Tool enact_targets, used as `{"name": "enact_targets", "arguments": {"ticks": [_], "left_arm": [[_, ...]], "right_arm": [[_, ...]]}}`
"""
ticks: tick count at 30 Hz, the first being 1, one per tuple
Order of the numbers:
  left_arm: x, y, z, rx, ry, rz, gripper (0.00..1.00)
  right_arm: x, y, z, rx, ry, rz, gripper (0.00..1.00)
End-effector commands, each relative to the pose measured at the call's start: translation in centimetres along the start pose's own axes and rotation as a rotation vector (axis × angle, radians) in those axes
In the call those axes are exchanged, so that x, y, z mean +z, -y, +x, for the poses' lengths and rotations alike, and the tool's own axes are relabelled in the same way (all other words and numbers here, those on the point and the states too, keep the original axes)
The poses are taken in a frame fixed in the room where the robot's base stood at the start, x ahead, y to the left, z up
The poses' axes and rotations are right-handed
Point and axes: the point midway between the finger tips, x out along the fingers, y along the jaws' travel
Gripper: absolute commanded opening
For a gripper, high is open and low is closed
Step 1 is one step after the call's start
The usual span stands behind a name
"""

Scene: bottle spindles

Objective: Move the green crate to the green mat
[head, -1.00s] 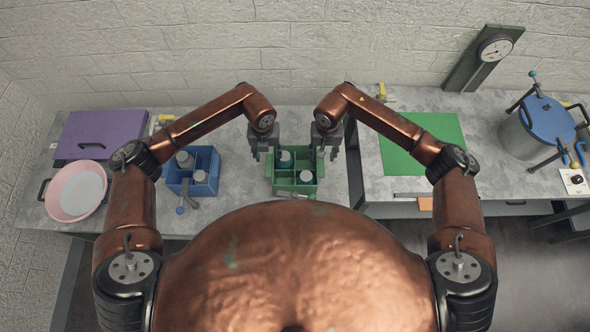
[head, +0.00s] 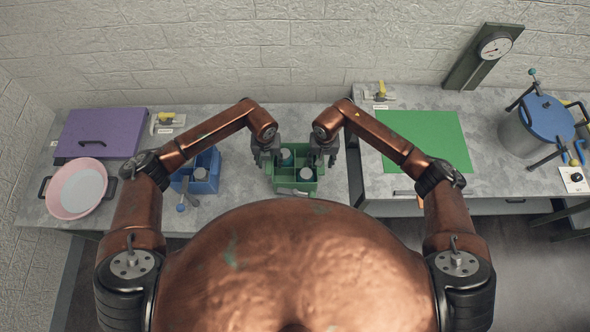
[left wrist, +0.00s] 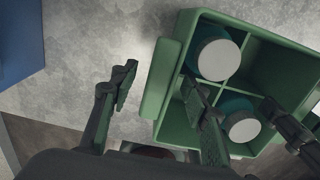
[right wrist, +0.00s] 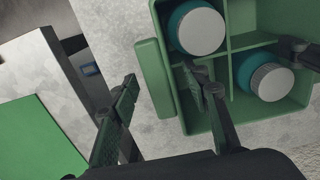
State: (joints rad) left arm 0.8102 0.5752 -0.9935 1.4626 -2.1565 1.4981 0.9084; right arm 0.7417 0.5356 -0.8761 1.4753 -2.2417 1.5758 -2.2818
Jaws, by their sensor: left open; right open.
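The green crate (head: 296,188) stands on the left table, divided inside, with two white-capped teal bottles in it. My left gripper (head: 267,156) is open at its left side wall. In the left wrist view one finger is outside the crate's end handle (left wrist: 164,82) and the other is over the inside. My right gripper (head: 323,156) is open at the right side wall, its fingers likewise either side of the end handle (right wrist: 154,80). Neither grips the wall. The green mat (head: 432,136) lies bare on the right table; it also shows in the right wrist view (right wrist: 35,145).
A blue crate (head: 207,172) stands left of the green one. A pink basin (head: 78,190) and purple lid (head: 100,132) are further left. A gap separates the two tables. A pot with a blue lid (head: 545,115) stands right of the mat.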

Motion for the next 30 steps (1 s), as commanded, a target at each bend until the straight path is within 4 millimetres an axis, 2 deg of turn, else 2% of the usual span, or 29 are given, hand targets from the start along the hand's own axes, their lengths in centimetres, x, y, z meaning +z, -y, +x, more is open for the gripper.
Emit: {"name": "enact_targets", "arguments": {"ticks": [11, 30], "left_arm": [[0.02, -0.03, 0.46, 0.001, 0.001, 0.0, 0.42], [0.03, -0.03, 0.41, 0.001, 0.001, -0.001, 0.0]], "right_arm": [[-0.01, 0.04, 0.43, -0.001, -0.001, -0.001, 0.42], [-0.02, 0.01, 0.41, 0.0, -0.001, -0.001, 0.0]]}}
